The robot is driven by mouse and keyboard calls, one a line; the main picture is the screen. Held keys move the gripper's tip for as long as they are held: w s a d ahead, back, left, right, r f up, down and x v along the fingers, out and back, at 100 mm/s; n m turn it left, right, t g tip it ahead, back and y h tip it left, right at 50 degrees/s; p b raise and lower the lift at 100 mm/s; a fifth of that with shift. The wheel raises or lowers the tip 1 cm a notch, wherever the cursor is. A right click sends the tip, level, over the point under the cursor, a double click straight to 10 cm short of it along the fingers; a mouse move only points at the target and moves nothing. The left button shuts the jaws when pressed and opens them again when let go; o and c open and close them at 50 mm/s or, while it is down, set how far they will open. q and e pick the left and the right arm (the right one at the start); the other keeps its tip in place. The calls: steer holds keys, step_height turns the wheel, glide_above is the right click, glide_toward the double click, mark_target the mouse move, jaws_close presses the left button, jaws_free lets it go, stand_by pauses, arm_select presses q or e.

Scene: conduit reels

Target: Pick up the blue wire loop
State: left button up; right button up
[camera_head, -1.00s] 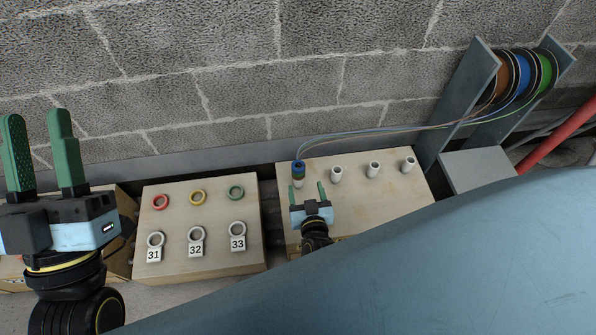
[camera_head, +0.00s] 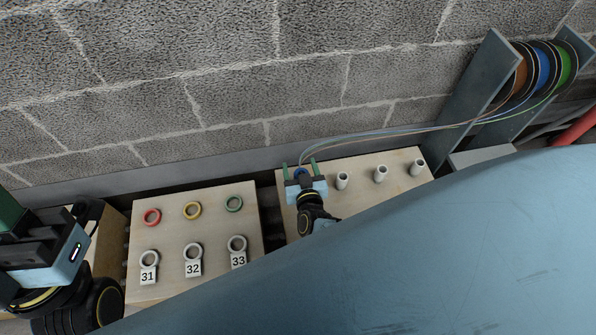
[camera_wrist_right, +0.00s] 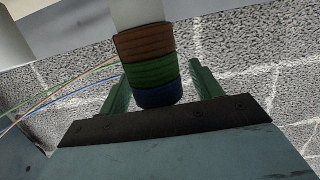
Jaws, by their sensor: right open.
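The blue wire loop (camera_wrist_right: 160,96) sits around a white post (camera_wrist_right: 136,13) in the right wrist view, the closest to my gripper's palm of three stacked loops. A green loop (camera_wrist_right: 152,71) and a brown loop (camera_wrist_right: 146,42) are beside it on the same post. My right gripper (camera_wrist_right: 158,74) is open, with one finger on each side of the loops. In the head view my right gripper (camera_head: 299,166) is over this post, and a bit of blue loop (camera_head: 302,172) shows between its fingers. My left gripper (camera_head: 12,215) is cut off at the left edge.
Three bare white posts (camera_head: 380,174) stand on the same wooden board (camera_head: 350,199). Wires run from it to brown, blue and green reels (camera_head: 542,68) at right. Another board (camera_head: 214,228) has coloured rings and tags 31, 32, 33. A block wall (camera_head: 200,80) rises behind.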

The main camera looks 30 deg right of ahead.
steer(key=shift+c, duration=0.4)
steer(key=c, duration=0.9)
steer(key=shift+r, duration=0.1)
steer(key=shift+c, duration=0.2)
